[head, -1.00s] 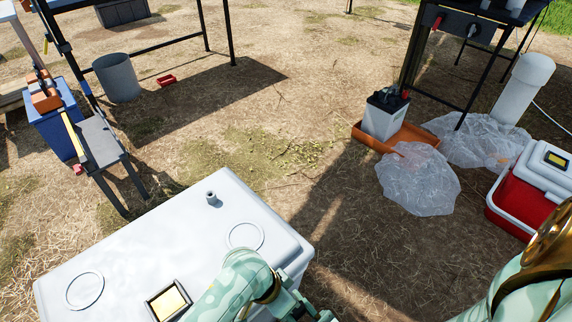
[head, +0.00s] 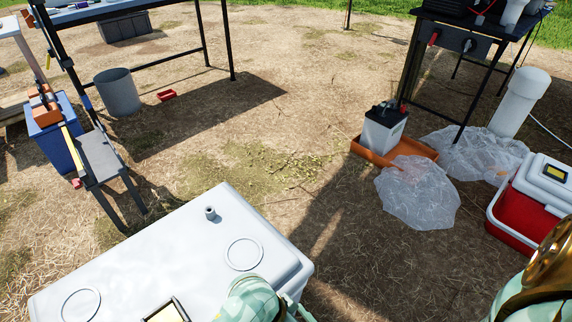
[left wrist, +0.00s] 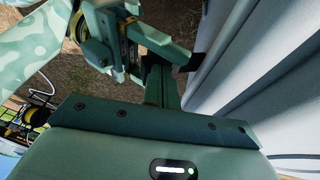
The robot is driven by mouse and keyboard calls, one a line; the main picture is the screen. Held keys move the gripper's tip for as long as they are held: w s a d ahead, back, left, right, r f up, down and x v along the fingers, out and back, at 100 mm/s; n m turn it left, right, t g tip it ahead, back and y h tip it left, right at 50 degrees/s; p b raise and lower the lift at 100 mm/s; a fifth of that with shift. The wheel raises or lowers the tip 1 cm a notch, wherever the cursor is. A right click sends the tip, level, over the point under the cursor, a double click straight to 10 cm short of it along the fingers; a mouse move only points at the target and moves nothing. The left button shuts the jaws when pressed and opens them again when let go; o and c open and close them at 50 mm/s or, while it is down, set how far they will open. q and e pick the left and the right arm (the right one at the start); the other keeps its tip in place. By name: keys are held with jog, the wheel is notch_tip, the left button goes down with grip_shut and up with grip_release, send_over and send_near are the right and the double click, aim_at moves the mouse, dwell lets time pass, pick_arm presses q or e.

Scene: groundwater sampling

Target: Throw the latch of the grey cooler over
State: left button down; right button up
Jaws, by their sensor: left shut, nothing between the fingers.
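The grey cooler (head: 170,255) stands close in front of me. Its pale lid has two round recesses, a small knob and a framed yellow label. My left arm comes up over its near edge in the head view, with the gripper mostly below the frame. In the left wrist view my left gripper (left wrist: 178,75) is shut and empty, close beside the cooler's ribbed pale side wall (left wrist: 255,60). I cannot tell whether it touches the wall. I cannot make out the latch in either view. My right arm shows at the lower right, its gripper out of view.
A red cooler with a white lid (head: 515,205) stands at the right. Clear plastic sheets (head: 418,192) and a battery in an orange tray (head: 408,150) lie beyond. A blue box (head: 55,135) and grey bucket (head: 117,92) are at the left. Straw-covered ground between is clear.

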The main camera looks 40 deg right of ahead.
jog(key=shift+w+d+r+g, duration=0.1)
jog(key=shift+w+g, duration=0.05)
jog(key=shift+g, duration=0.15)
